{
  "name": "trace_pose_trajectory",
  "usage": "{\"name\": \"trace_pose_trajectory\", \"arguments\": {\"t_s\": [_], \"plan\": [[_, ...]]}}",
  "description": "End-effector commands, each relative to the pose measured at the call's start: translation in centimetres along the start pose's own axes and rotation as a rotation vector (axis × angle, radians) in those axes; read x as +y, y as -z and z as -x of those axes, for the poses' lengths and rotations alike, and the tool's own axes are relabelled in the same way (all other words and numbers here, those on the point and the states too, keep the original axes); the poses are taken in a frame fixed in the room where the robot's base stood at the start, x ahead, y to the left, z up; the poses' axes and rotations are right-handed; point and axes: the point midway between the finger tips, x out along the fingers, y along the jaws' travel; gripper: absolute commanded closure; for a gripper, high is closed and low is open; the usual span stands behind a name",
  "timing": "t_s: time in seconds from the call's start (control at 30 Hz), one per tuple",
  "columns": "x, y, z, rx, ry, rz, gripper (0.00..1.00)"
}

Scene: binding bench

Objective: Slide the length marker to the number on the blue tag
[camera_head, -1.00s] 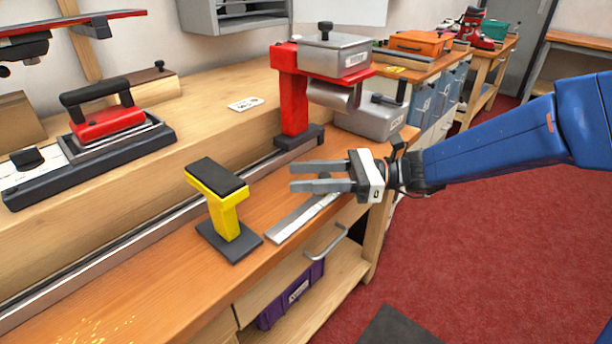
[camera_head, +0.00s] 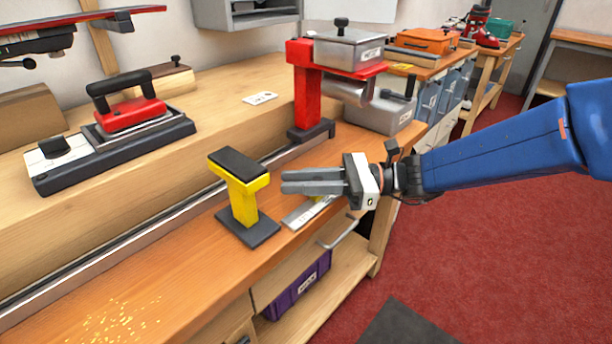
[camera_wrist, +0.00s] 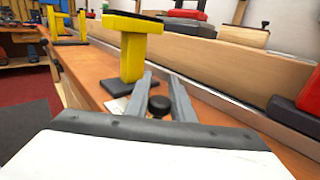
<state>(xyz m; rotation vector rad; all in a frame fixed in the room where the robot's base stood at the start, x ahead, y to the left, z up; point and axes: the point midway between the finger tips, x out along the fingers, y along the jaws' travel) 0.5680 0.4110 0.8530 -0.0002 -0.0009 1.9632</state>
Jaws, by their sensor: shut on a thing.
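A flat grey scale strip (camera_head: 302,214) lies along the front of the bench, partly hidden by my gripper. A round black knob (camera_wrist: 158,105), apparently the length marker's, stands between my fingers in the wrist view. My gripper (camera_head: 284,182) is low over the strip, its fingers closed in on the knob. The knob is hidden in the head view. I see no blue tag. A white tag (camera_head: 260,98) with dark marks lies on the raised wooden ledge; I cannot read it.
A yellow post with black top and base (camera_head: 240,195) stands close left of my fingers. A red press (camera_head: 308,95) stands behind. A metal rail (camera_head: 130,242) runs along the ledge. A drawer handle (camera_head: 340,232) juts out below.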

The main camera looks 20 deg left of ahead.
Motion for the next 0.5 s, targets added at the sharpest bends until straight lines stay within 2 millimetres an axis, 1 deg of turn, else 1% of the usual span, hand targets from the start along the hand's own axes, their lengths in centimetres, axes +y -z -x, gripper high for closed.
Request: {"name": "trace_pose_trajectory", "arguments": {"t_s": [0.03, 0.3, 0.5], "plan": [[0.6, 0.0, -0.5, 0.001, -0.003, 0.0, 1.0], [2.7, 0.0, -2.7, 0.0, -0.002, -0.001, 1.0], [3.2, 0.0, -3.1, 0.0, -0.003, -0.001, 1.0]]}}
